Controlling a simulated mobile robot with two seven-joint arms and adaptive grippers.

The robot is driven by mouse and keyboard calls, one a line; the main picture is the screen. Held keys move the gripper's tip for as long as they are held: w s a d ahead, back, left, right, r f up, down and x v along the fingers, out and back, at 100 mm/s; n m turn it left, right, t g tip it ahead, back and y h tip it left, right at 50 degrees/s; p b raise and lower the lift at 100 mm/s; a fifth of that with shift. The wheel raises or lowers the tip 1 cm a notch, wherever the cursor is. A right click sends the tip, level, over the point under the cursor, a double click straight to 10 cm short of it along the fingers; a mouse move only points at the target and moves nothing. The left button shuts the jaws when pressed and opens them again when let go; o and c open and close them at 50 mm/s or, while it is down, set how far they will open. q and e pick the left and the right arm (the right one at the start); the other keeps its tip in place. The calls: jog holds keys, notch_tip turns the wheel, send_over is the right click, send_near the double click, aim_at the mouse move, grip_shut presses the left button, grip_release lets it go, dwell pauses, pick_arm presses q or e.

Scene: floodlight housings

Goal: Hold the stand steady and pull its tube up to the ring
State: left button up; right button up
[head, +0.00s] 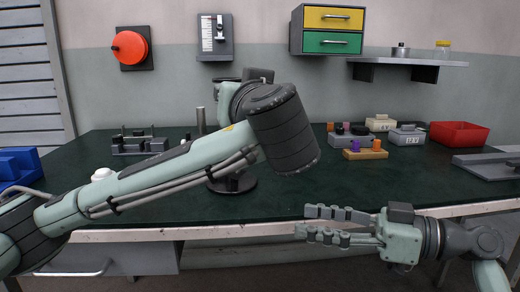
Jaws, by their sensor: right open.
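A dark round base (236,184), which looks like the foot of the stand, sits on the green table behind my left arm. What rises from it, including any tube and ring, is hidden by that arm. A grey metal post (201,120) shows above the arm to the left; I cannot tell whether it belongs to the stand. My left arm crosses in front, and its gripper is hidden behind its own thick dark joint. My right gripper (304,221) is open and empty in front of the table's front edge, its fingers pointing left, apart from the stand.
A dark fixture (138,144) and blue bin (18,165) are at left. Small blocks (366,150), labelled boxes (406,138), a red bin (459,134) and a grey tray (485,166) are at right. The table front right of the base is clear.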

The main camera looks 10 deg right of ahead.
jog(key=w+a+r+t, duration=0.1)
jog(key=w+a+r, duration=0.1)
jog(key=w+a, duration=0.2)
jog(key=w+a+r+t, duration=0.1)
jog(key=w+a+r, duration=0.2)
jog(key=w, duration=0.7)
jog(key=w+a+r+t+h, duration=0.1)
jog(key=w+a+r, duration=0.2)
jog(key=w+a, duration=0.4)
jog(key=shift+w+m, duration=0.15)
jog(key=shift+m, duration=0.25)
grip_shut()
jog(key=shift+c, duration=1.6)
grip_release()
